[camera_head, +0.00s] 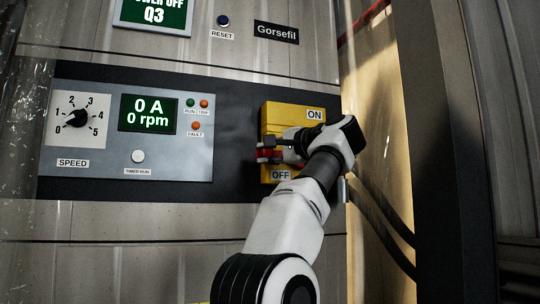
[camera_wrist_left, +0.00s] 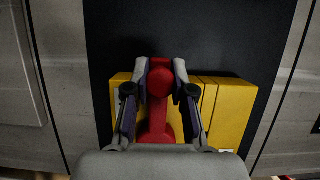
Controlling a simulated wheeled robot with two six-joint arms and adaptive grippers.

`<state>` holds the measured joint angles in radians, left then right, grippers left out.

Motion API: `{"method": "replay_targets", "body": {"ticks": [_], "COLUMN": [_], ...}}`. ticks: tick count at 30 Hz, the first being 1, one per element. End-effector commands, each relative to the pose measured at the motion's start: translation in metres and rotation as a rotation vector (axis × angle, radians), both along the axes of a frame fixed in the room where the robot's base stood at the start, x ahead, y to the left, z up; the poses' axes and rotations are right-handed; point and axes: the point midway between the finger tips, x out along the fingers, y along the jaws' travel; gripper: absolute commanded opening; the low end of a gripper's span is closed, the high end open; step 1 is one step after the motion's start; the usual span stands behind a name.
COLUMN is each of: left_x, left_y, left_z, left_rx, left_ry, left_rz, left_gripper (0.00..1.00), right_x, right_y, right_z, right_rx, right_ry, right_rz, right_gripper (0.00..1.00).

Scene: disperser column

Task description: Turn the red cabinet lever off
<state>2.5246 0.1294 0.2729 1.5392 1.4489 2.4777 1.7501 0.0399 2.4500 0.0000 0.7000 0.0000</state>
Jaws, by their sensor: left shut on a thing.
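The yellow switch box (camera_head: 273,112) is mounted on the dark panel, with an ON label (camera_head: 314,114) at its top and an OFF label (camera_head: 281,175) at its bottom. The red lever (camera_head: 267,154) shows on the lower half of the box, above the OFF label. My left gripper (camera_head: 274,148) is at the lever and hides part of it and of the box. In the left wrist view the red lever (camera_wrist_left: 160,84) has its knob between the two fingers of my left gripper (camera_wrist_left: 160,88), which is shut on it. My right gripper is not in view.
A grey control panel (camera_head: 132,184) with a speed dial (camera_head: 77,118) and a display (camera_head: 148,113) reading 0 A, 0 rpm is to the left. A dark post (camera_head: 440,150) and cables are to the right.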

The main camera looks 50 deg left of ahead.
Motion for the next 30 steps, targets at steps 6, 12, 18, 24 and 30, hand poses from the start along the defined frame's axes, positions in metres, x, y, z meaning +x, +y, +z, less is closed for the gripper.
{"method": "replay_targets", "body": {"ticks": [6,12,18,24,30], "left_x": [0.001,0.001,0.001,0.001,0.002], "left_y": [0.0,0.0,0.0,-0.024,-0.076], "left_z": [-0.001,-0.001,-0.001,0.0,0.0], "left_rx": [-0.003,-0.003,-0.002,0.0,0.001], "left_ry": [0.001,0.002,0.002,0.003,0.003], "left_rz": [0.0,0.0,0.0,-0.003,-0.002], "left_gripper": [0.0,0.49,0.49,0.49,0.49], "right_x": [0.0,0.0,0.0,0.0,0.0], "right_y": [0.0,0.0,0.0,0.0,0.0], "right_z": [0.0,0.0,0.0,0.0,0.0], "right_rx": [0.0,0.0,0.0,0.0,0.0], "right_ry": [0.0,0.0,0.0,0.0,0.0], "right_rz": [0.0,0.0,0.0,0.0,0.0], "right_gripper": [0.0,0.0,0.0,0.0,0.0]}}
